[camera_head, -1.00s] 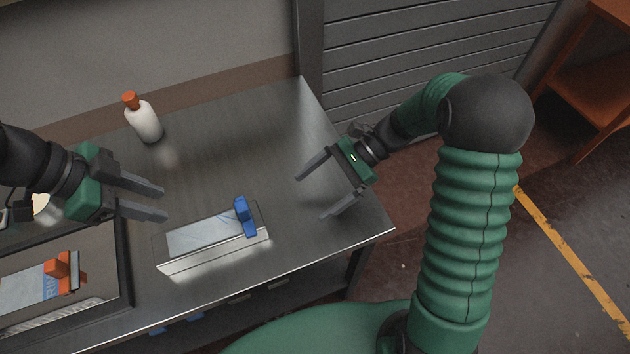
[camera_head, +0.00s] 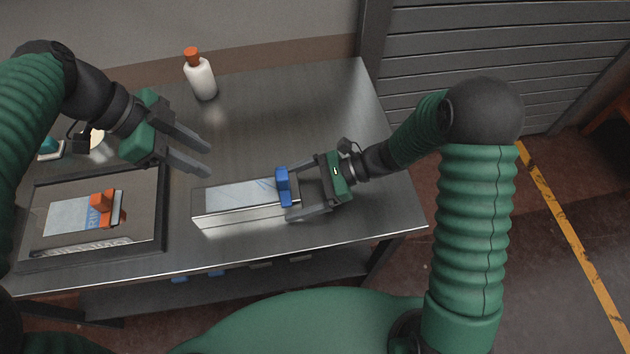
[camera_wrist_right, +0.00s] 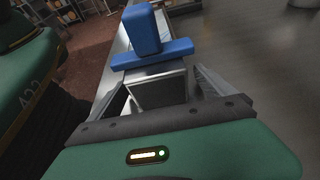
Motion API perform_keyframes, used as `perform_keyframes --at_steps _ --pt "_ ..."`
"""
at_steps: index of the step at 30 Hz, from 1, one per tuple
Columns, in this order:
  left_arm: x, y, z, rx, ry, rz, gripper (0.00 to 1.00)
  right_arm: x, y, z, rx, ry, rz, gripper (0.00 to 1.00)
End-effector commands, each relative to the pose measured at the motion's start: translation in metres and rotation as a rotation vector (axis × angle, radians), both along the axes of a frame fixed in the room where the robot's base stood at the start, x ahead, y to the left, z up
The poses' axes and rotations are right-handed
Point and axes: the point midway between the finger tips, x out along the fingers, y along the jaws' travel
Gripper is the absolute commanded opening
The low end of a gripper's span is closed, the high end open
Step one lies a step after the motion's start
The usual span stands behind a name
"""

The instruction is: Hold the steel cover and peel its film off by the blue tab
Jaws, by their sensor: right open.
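The steel cover (camera_head: 240,212) is a long, shiny box lying on the metal table, with pale film (camera_head: 235,193) on its top. The blue tab (camera_head: 283,186) stands up at the cover's right end; it also shows in the right wrist view (camera_wrist_right: 146,35). My right gripper (camera_head: 291,195) is open at that end, its fingers reaching along both sides of the cover's end near the tab. In the right wrist view the cover's end face (camera_wrist_right: 160,90) lies between the fingers. My left gripper (camera_head: 208,160) is open and empty, above the table behind the cover's left end.
A white bottle with an orange cap (camera_head: 200,78) stands at the back of the table. A dark tray (camera_head: 165,215) at the left holds a film-covered piece with an orange tab (camera_head: 103,208). The table's back middle is clear.

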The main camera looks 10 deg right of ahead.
Motion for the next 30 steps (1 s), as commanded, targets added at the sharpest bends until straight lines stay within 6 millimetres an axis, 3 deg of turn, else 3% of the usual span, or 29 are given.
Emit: perform_keyframes --at_steps 11,30 --pt "-0.0001 0.0 0.0 0.0 0.0 0.0 0.36 -0.0004 0.0076 -0.0033 0.0 0.0 0.0 0.91" --pt "0.0 0.0 0.0 0.0 0.0 0.0 0.36 0.0 0.0072 -0.0031 -0.001 0.0 -0.001 0.07"
